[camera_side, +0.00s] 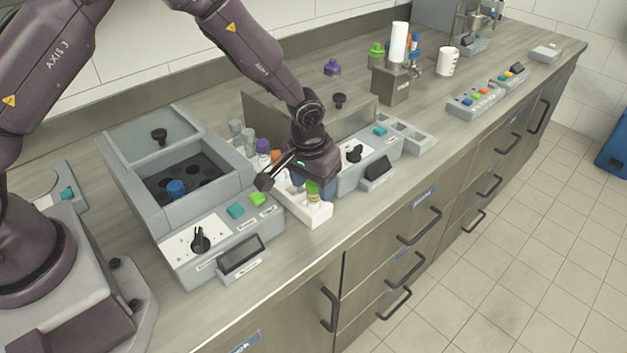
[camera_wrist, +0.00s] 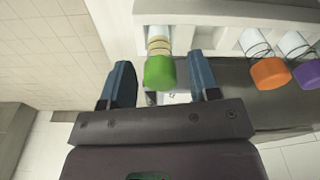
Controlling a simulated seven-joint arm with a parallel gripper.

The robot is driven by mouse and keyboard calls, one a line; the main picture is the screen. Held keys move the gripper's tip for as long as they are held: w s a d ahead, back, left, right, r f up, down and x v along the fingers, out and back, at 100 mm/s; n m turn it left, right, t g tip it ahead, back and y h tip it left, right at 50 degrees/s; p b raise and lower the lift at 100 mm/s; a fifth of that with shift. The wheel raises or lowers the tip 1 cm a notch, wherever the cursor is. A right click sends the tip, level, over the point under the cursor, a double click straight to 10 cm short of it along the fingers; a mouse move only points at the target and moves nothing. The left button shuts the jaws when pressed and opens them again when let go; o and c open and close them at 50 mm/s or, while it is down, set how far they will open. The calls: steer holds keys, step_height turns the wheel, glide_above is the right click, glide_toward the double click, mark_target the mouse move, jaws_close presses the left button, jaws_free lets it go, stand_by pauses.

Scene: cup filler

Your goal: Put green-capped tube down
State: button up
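The green-capped tube (camera_side: 313,200) is upright at the front end of the white rack (camera_side: 317,216) in the side view. In the wrist view its green cap (camera_wrist: 160,72) and banded neck show, with the tube's far end at a slot of the white rack (camera_wrist: 195,12). My gripper (camera_side: 311,186) is over this end of the rack. In the wrist view its two blue-grey fingers (camera_wrist: 160,84) are spread, one on each side of the cap, with a visible gap to both. The tube's lower part is hidden.
Orange-capped (camera_wrist: 269,72) and purple-capped (camera_wrist: 308,73) tubes stand farther along the rack. A centrifuge-like box (camera_side: 175,210) holding a blue-capped tube (camera_side: 176,188) is at left. A grey device with a dark knob (camera_side: 354,152) is close at right. The bench's front edge is near.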

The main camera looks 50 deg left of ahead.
step_height(320, 180, up, 12)
steer(key=s, duration=0.1)
steer(key=shift+s+d+r, duration=0.15)
steer(key=shift+s+r, duration=0.05)
steer(key=shift+s, duration=0.05)
steer(key=s+a+r+m+t, duration=0.1)
steer(key=s+a+r, duration=0.1)
steer(key=s+r, duration=0.4)
steer(key=s+a+r+t, duration=0.1)
steer(key=s+a+r, duration=0.2)
steer(key=s+r, duration=0.3)
steer(key=s+a+r+m+t, duration=0.1)
steer(key=s+r+t, duration=0.1)
steer(key=s, duration=0.9)
steer(key=shift+s+a+r, duration=0.2)
steer(key=shift+a+r, duration=0.1)
steer(key=shift+r, duration=0.6)
